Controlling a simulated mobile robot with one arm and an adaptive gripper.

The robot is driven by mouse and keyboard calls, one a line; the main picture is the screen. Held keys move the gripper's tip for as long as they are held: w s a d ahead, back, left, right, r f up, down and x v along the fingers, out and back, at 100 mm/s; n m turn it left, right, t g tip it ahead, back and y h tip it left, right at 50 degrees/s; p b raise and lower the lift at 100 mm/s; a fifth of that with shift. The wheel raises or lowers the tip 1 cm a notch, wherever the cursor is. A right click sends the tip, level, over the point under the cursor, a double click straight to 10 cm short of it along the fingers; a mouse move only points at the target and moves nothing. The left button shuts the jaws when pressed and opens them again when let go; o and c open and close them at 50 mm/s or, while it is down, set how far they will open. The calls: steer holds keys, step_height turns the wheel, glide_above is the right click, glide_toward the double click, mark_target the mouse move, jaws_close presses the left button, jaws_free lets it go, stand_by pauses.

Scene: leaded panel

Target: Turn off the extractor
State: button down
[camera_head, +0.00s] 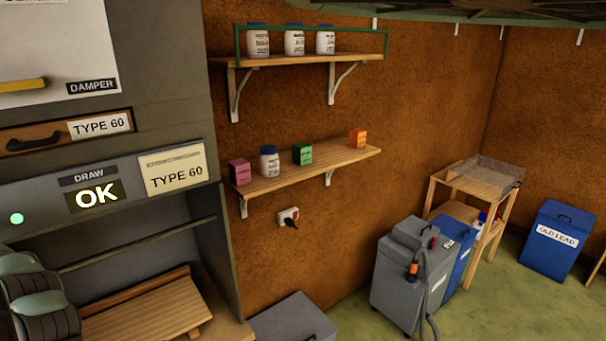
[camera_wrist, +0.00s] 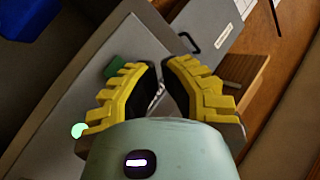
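The grey hood that looks like the extractor (camera_head: 150,60) stands at the left in the head view. Its front carries a DAMPER label (camera_head: 92,86), a TYPE 60 label and a DRAW display (camera_head: 95,195) reading OK. A round green light (camera_head: 16,218) glows at its left; a similar light (camera_wrist: 78,130) shows beside my left finger in the wrist view. A green block (camera_wrist: 118,68) on the grey panel is partly hidden behind that finger. My gripper (camera_wrist: 160,68) has yellow fingers with a narrow gap between the tips and nothing clearly held. I cannot tell whether it touches anything.
Two wall shelves hold jars and small boxes (camera_head: 302,154). A black plug sits in a wall socket (camera_head: 288,217). A grey machine with a hose (camera_head: 410,275), a wooden stand (camera_head: 452,190) and a blue OLD LEAD bin (camera_head: 557,240) stand right. Green floor shows between them.

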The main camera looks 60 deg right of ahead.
steer(key=shift+w, duration=0.1)
stand_by(0.3)
steer(key=shift+w+d+b, duration=0.15)
steer(key=shift+w+b, duration=0.15)
steer(key=shift+b, duration=0.15)
steer(key=shift+w+d+r, duration=0.1)
steer(key=shift+w+d, duration=0.05)
steer(key=shift+w, duration=0.15)
stand_by(0.4)
steer(key=shift+s, duration=0.1)
steer(key=shift+s+a+b, duration=0.35)
steer(key=shift+s, duration=0.25)
steer(key=shift+s, duration=0.1)
steer(key=s, duration=0.1)
steer(key=s+a, duration=0.1)
steer(key=s, duration=0.2)
steer(key=shift+s+a+f, duration=0.25)
steer(key=shift+f, duration=0.15)
